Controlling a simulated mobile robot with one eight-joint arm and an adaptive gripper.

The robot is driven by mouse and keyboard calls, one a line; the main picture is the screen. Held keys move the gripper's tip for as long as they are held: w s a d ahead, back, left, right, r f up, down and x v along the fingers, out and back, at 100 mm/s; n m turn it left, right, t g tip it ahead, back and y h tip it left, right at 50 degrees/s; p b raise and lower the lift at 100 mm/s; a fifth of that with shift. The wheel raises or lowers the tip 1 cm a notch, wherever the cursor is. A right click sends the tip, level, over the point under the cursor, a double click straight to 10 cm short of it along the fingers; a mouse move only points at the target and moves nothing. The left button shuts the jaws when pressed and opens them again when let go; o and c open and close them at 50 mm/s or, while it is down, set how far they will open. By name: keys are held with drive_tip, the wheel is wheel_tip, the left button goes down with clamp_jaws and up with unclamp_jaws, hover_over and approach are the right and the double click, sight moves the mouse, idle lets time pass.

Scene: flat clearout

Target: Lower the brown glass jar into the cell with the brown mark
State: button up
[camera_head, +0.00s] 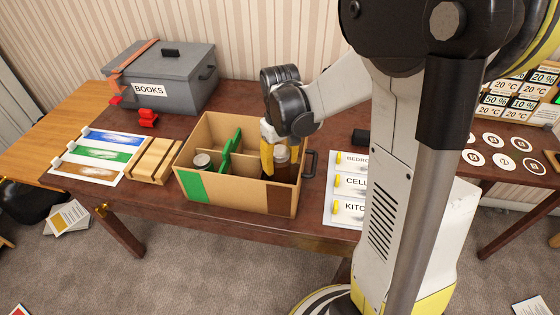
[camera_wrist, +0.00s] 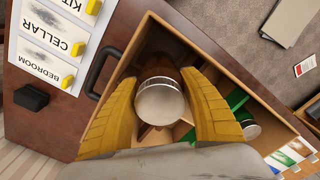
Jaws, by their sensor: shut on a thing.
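The brown glass jar (camera_head: 283,170) with a pale lid is upright between the yellow fingers of my gripper (camera_head: 275,160), over the front right cell of the cardboard crate (camera_head: 238,196). Its lower part seems to be within that cell; I cannot tell whether it touches the floor. The brown mark (camera_head: 281,199) is on the crate's front wall at the right end. In the wrist view the jar's lid (camera_wrist: 160,103) fills the space between the fingers, with brown glass behind it.
A lidded jar (camera_head: 202,162) stands in the front left cell, behind the green mark (camera_head: 192,186). Green pieces (camera_head: 229,150) rise near the crate's middle. A black handle (camera_head: 309,163) is on the right wall. Wooden blocks (camera_head: 152,159) lie left, labelled cards (camera_head: 343,190) right.

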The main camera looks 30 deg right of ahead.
sight(280, 151)
drive_tip(key=shift+f+b, duration=1.15)
drive_tip(key=shift+f, duration=0.5)
drive_tip(key=shift+f+b, duration=2.05)
drive_tip(key=shift+f, duration=0.45)
idle(0.4)
drive_tip(key=o, duration=1.1)
drive_tip(key=shift+r, duration=0.1)
drive_tip(key=shift+r+p, duration=4.7)
drive_tip(key=shift+r, duration=1.2)
